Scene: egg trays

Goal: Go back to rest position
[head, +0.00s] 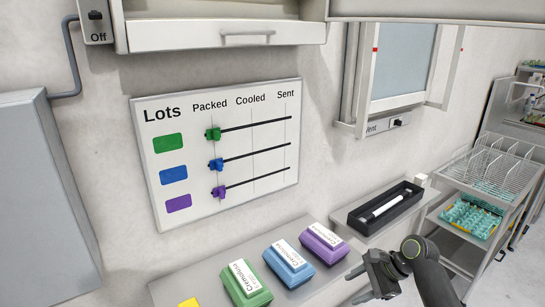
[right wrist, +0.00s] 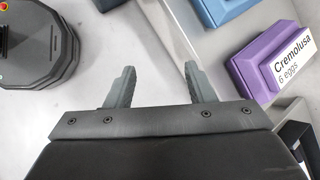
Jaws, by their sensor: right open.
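My right gripper (head: 372,278) is at the lower right of the head view, in front of the shelf with the egg boxes. It also shows in the right wrist view (right wrist: 158,85), its two fingers apart with nothing between them. A purple egg box (head: 323,243) labelled Cremolusa stands on the shelf, apart from the gripper; it also shows in the right wrist view (right wrist: 270,58). A blue box (head: 289,264) and a green box (head: 246,284) stand to its left. My left gripper is not in view.
A Lots board (head: 240,185) hangs on the wall, its green, blue and purple sliders at Packed. A black tray (head: 367,226) holding a white marker stands right of the boxes. A rack (head: 470,252) stands at the far right. A grey cabinet (head: 45,200) is at the left.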

